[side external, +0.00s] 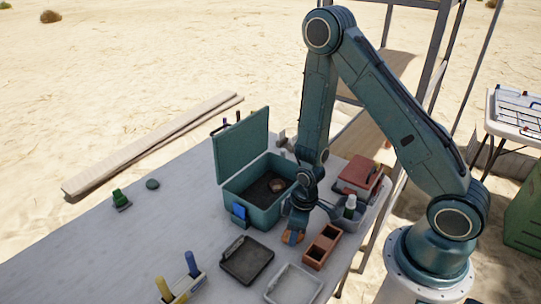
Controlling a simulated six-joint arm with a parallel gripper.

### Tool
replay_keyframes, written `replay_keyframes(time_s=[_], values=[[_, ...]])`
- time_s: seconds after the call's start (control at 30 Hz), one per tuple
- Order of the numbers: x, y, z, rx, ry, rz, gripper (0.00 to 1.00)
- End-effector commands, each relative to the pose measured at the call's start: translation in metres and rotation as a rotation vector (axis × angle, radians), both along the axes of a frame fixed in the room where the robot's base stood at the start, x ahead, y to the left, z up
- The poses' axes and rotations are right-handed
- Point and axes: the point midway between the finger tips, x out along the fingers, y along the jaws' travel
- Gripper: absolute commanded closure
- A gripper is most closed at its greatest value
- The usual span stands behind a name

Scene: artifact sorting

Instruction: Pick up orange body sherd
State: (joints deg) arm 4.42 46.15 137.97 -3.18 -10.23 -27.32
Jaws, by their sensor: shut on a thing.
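The orange body sherd (292,239) is a small orange piece at the tips of my gripper (294,232). My gripper points down, low over the grey table in front of the teal box, and is shut on the sherd. The fingers are small here and partly hide the sherd. I cannot tell whether the sherd still touches the table.
The open teal box (251,215), lid raised, stands just behind-left, with a brown round piece (277,185) inside. A two-hole reddish block (321,246) is close right. A dark tray (246,262) and pale tray (293,286) lie in front. The table's left part is mostly clear.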

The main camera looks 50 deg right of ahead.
Motion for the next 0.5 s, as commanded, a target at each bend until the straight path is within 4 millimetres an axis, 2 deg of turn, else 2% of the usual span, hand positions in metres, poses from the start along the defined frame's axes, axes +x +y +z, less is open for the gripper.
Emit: replay_keyframes(time_s=[0.27, 0.5], values=[[0.001, 0.000, 0.022, -0.001, -0.006, 0.000, 0.68], [0.001, 0.000, 0.052, -0.001, -0.006, 0.000, 0.68]])
